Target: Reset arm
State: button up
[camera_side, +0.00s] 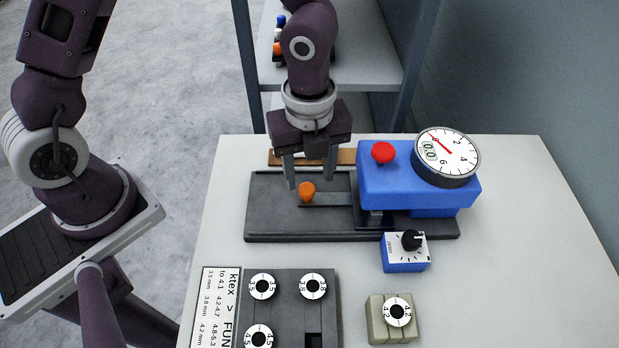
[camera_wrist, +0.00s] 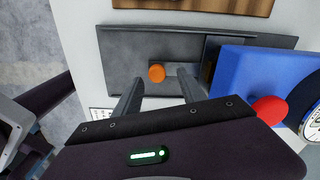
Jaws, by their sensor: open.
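My gripper (camera_side: 311,183) points down over the left part of a dark grey base plate (camera_side: 268,218). Its two fingers are apart, and nothing shows between them. An orange knob (camera_side: 307,192) stands on the plate close by the fingers. In the wrist view the orange knob (camera_wrist: 157,73) lies just beyond the fingertips of my gripper (camera_wrist: 160,82), and I cannot tell whether they touch it.
A blue gauge housing (camera_side: 385,185) with a red button (camera_side: 383,153) and round dial (camera_side: 447,157) stands right of my gripper. In front are a small blue dial box (camera_side: 405,262), a beige block (camera_side: 376,322) and a dark rack (camera_side: 288,290) with labelled discs. A shelf (camera_side: 375,70) stands behind.

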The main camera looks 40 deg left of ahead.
notch_tip(320, 180, up, 4)
jog(key=shift+r, duration=0.15)
jog(key=shift+a+r, duration=0.15)
jog(key=s+a+r+n+t, duration=0.5)
jog(key=s+a+r+n, duration=0.8)
jog(key=n, duration=1.1)
jog(key=shift+s+r+t, duration=0.3)
jog(key=shift+s+r, duration=0.15)
jog(key=shift+r, duration=0.3)
